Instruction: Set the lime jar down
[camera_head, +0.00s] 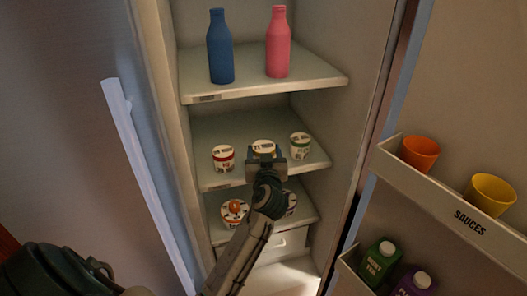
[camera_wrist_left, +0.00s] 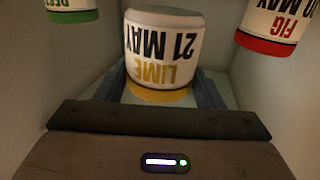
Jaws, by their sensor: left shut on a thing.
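The lime jar (camera_wrist_left: 165,55) is white with a yellow band and reads "LIME 21 MAY" upside down in the left wrist view. It also shows in the head view (camera_head: 263,145), at the middle shelf (camera_head: 233,125) of the fridge. My left gripper (camera_wrist_left: 165,95) is shut on the lime jar, with a finger on each side; the head view shows it from behind (camera_head: 266,158). The jar is between the red-banded fig jar (camera_head: 223,157) and a green-banded jar (camera_head: 300,145), apart from both. Whether its base touches the shelf is hidden. My right gripper is not in view.
The shelf above holds a blue bottle (camera_head: 220,48) and a pink bottle (camera_head: 278,42). The open door at right has a sauces rack (camera_head: 425,195) with two cups.

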